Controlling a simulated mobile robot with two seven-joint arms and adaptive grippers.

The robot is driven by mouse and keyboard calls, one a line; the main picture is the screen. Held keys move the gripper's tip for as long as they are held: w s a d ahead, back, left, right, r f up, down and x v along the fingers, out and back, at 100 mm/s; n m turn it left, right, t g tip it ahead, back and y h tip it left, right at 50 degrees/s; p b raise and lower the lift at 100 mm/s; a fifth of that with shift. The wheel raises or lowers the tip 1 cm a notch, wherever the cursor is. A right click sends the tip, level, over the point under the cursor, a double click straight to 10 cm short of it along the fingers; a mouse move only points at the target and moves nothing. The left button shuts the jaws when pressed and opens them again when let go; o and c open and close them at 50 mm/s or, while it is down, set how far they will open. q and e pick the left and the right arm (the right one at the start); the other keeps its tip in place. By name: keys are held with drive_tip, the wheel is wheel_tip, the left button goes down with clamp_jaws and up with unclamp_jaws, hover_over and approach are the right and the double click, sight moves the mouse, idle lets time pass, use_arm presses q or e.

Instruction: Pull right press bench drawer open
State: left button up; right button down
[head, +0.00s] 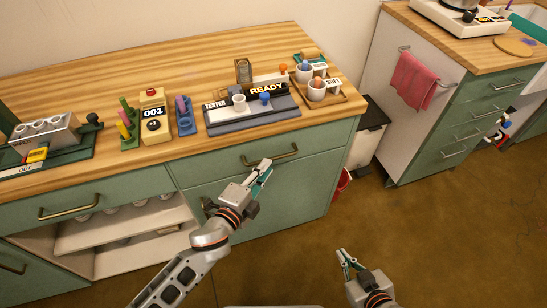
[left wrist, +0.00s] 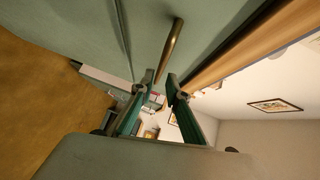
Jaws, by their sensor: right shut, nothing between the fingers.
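The right press bench drawer (head: 220,162) has a green front with a brass bar handle (head: 284,154). It looks closed, level with the bench front. My left gripper (head: 264,167) is at the drawer front, by the left part of the handle. In the left wrist view, its fingers (left wrist: 161,84) are open, and the brass handle (left wrist: 172,45) runs just beyond and partly between the fingertips. I cannot tell if they touch it. My right gripper (head: 345,256) is shut and empty, low over the floor, away from the bench.
The wooden bench top (head: 215,60) bears a tester board (head: 252,114), a yellow 001 box (head: 153,119) and a tray with cups (head: 332,103). A left drawer (head: 110,197) sits above an open shelf. Floor in front is clear.

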sight(273, 159)
use_arm(q)
drive_tip(key=x, duration=0.5)
drive_tip(key=shift+w+d+b, duration=0.2)
drive_tip(key=shift+w+b, duration=0.05)
drive_tip(key=shift+b, duration=0.05)
clamp_jaws()
